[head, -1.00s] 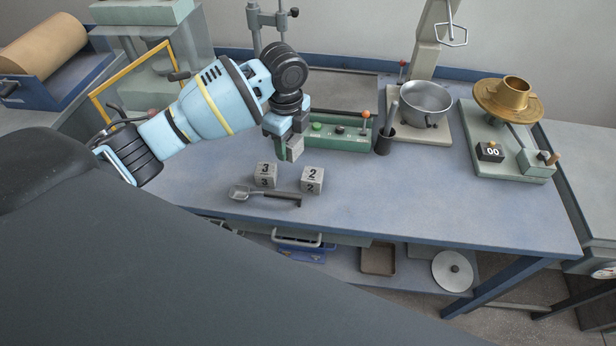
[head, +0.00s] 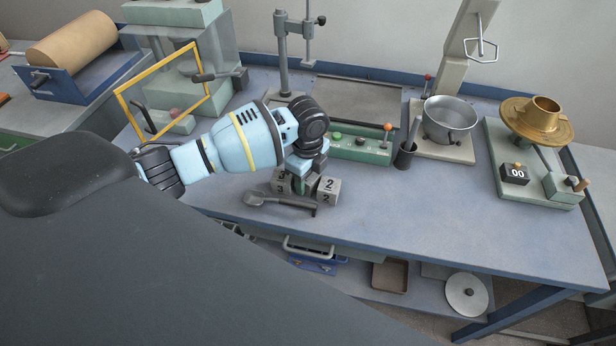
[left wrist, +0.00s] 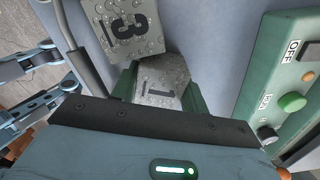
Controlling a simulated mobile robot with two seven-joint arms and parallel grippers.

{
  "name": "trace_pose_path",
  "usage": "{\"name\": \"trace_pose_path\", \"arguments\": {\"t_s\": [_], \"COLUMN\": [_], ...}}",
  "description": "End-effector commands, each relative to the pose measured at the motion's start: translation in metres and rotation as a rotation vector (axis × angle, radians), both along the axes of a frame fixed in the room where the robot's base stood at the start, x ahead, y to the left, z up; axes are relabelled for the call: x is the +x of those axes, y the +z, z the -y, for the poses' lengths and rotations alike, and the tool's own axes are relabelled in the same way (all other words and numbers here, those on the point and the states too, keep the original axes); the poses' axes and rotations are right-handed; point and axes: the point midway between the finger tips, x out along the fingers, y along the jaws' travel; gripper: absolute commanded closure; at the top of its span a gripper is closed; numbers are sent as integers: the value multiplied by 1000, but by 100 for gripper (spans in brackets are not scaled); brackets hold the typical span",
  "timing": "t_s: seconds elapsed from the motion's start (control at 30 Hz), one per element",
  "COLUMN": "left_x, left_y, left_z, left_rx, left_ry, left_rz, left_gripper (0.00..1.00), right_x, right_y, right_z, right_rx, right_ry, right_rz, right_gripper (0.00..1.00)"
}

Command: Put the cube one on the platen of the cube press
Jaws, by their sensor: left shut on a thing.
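My left gripper (head: 301,186) is low over the bench, between cube three (head: 282,184) and cube two (head: 328,189). In the left wrist view, its green fingers are shut on the grey cube one (left wrist: 166,86), with the 1 showing. Cube three (left wrist: 124,30) is right beside it there; I cannot tell if they touch. In the head view cube one is mostly hidden by the gripper. The cube press (head: 190,72) with its yellow-framed guard (head: 118,96) stands at the back left; its platen is not clear. My right gripper is not in view.
A scoop (head: 280,201) lies in front of the cubes. A steel bowl (head: 451,117) and a brass flow table (head: 538,120) stand farther right. The front right bench is clear.

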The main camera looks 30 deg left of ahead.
Motion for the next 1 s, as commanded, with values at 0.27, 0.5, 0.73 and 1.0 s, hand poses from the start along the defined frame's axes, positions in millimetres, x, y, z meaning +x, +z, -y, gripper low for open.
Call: {"name": "trace_pose_path", "arguments": {"t_s": [0.27,0.5,0.73,1.0], "left_x": [0,0,0,1], "left_y": [-1,-2,-2,22], "left_z": [0,0,0,0], "left_rx": [0,0,0,0], "left_ry": [0,0,0,-1], "left_rz": [1,0,1,6], "left_gripper": [86,34,34,34], "right_x": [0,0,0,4], "right_y": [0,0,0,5], "right_z": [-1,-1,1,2], "right_rx": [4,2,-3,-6], "right_ry": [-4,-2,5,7], "right_rz": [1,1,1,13], "right_gripper": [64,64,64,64]}}
